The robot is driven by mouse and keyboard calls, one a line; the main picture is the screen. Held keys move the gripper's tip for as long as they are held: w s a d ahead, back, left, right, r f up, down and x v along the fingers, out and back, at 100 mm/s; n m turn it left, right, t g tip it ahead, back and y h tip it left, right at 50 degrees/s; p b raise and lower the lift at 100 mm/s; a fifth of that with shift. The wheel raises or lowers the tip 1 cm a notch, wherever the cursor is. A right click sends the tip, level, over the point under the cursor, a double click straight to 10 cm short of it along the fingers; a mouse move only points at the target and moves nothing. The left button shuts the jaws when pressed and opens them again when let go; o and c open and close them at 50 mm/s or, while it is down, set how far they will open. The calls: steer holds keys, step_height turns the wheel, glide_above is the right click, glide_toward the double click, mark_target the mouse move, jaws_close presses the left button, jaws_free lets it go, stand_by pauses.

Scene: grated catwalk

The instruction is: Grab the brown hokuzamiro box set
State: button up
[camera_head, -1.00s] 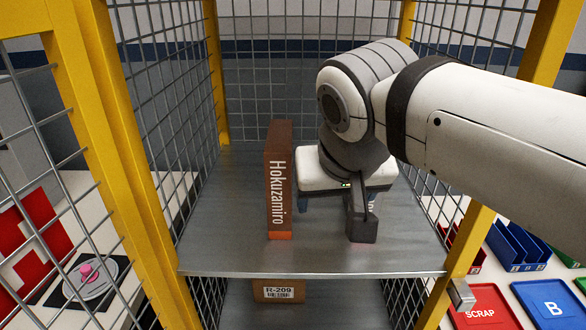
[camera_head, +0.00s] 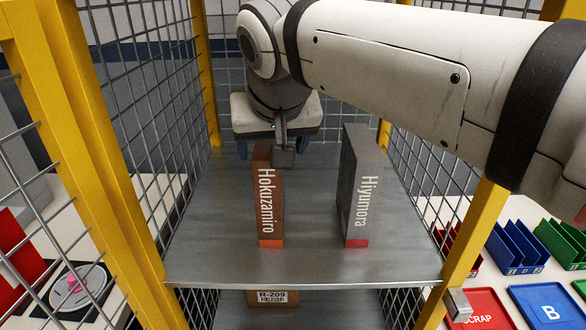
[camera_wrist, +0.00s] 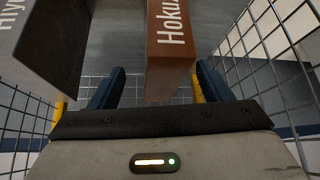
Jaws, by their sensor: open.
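The brown Hokuzamiro box set (camera_head: 267,205) stands upright on the metal shelf, its lettered spine facing the front, with an orange band at the bottom. My gripper (camera_head: 272,148) is at the back of the shelf, over the box's far top end, its blue fingers spread. In the wrist view the brown box (camera_wrist: 172,45) reaches toward the gap between the two fingers of my gripper (camera_wrist: 160,82), closer to the right finger. Nothing is gripped. The wrist and camera mount partly hide the box's far top edge in the head view.
A dark grey Hiyumora box (camera_head: 358,200) stands to the right of the brown one, with a gap between. Wire mesh walls and yellow posts (camera_head: 465,245) enclose the shelf (camera_head: 215,250). A cardboard R-209 box (camera_head: 272,297) sits below. The shelf's front is clear.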

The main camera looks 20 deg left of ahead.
mark_target(270, 141)
steer(key=w, duration=0.1)
steer(key=w+a, duration=0.2)
steer(key=shift+w+f+p, duration=0.3)
steer(key=shift+f, duration=0.25)
steer(key=shift+c, duration=0.2)
jaws_close()
